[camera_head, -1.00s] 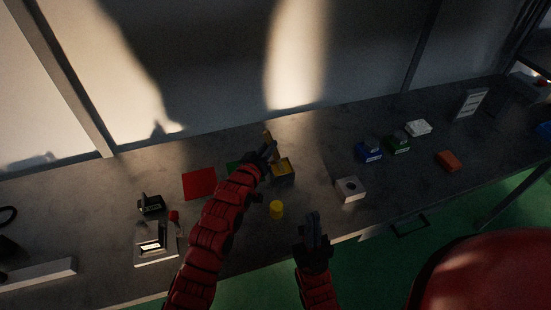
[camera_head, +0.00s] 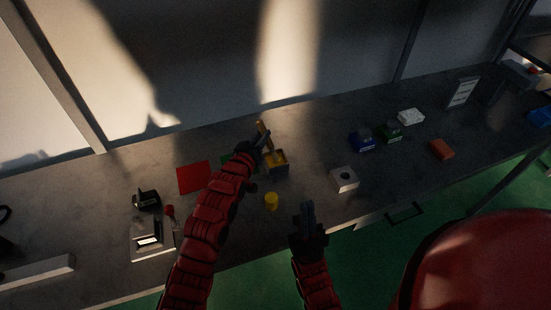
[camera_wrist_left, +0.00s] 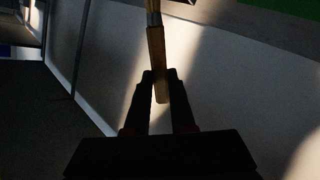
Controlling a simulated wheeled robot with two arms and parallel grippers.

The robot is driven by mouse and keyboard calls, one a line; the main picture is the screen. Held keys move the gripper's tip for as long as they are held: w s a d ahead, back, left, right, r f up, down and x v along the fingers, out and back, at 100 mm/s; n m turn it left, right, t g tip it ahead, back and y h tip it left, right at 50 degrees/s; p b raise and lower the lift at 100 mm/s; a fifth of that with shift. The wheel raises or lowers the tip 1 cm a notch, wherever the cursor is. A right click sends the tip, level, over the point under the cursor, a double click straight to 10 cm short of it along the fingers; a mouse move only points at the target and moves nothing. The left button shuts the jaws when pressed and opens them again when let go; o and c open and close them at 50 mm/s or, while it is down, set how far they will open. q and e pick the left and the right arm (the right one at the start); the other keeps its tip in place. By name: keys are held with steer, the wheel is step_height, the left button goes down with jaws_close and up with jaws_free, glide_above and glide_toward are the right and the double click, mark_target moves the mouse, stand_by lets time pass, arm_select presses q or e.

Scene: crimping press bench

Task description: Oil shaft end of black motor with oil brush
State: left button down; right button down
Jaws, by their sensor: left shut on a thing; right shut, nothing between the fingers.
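My left gripper (camera_head: 263,139) is shut on the oil brush (camera_head: 265,131), just above and behind a dark box with a yellow top (camera_head: 278,158). In the left wrist view the brush's wooden handle (camera_wrist_left: 156,55) runs up between the fingers (camera_wrist_left: 160,80) to a metal collar; its far end is cut off at the top edge. A small black object (camera_head: 147,200), possibly the black motor, sits at the left; its shaft end cannot be made out. My right gripper (camera_head: 307,212) is shut and empty at the table's front edge.
A red mat (camera_head: 194,177) and a partly hidden green mat (camera_head: 226,160) lie by my left arm.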

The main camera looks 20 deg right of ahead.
arm_select(q)
step_height(320, 180, up, 5)
steer(key=shift+f+p, duration=0.2)
steer(key=shift+p, duration=0.4)
stand_by(0.7)
